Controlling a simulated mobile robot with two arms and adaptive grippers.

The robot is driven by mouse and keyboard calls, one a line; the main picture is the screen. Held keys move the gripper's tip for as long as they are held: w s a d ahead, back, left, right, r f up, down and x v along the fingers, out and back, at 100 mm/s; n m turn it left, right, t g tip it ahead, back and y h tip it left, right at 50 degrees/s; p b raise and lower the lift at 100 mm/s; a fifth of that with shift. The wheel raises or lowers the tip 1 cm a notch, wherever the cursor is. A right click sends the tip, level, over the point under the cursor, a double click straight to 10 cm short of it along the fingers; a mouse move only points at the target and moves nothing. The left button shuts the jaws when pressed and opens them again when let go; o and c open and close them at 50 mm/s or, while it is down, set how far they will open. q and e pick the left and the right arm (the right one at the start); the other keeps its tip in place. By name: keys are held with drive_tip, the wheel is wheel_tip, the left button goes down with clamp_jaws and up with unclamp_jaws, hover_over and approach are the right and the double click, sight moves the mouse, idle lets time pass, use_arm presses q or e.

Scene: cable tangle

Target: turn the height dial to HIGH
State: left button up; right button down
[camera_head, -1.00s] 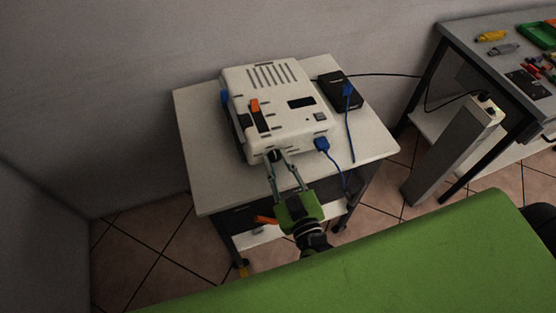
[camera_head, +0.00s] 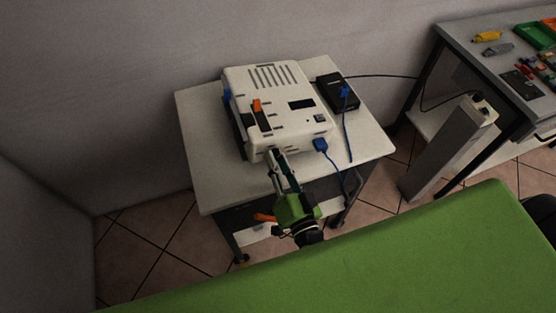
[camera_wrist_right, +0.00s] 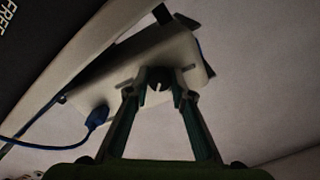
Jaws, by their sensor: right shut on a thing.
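The white device (camera_head: 284,100) lies on a small white cart. It has an orange slider (camera_head: 257,105), a dark display and vent slots on top. The height dial (camera_wrist_right: 158,86) is a round dark knob with a light mark on the device's front side, seen in the right wrist view. My right gripper (camera_head: 276,156) reaches the device's front, and its fingertips (camera_wrist_right: 159,77) are shut on the dial from both sides. In the head view the fingers hide the dial. The dial's setting labels cannot be read. My left gripper is not in view.
The cart top (camera_head: 197,175) has free room left of the device. A black box (camera_head: 338,93) with a blue plug stands at right. A blue cable (camera_head: 322,147) leaves the device's front right. A workbench (camera_head: 462,62) and a grey post stand further right.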

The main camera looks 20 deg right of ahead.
drive_tip(key=m, duration=0.1)
drive_tip(key=f+m, duration=0.1)
drive_tip(key=m, duration=0.1)
drive_tip(key=shift+s+a+f, duration=0.15)
drive_tip(key=shift+s+a, duration=0.05)
drive_tip(key=shift+s, duration=0.1)
drive_tip(key=shift+d, duration=0.1)
idle(0.9)
drive_tip(key=c, duration=2)
unclamp_jaws()
drive_tip(key=shift+o, duration=1.1)
drive_tip(key=shift+w, duration=0.25)
drive_tip(key=shift+r, duration=0.2)
drive_tip(key=shift+s, duration=0.2)
drive_tip(key=s, duration=1.1)
drive_tip(key=shift+s+d, duration=0.3)
drive_tip(key=shift+s, duration=0.05)
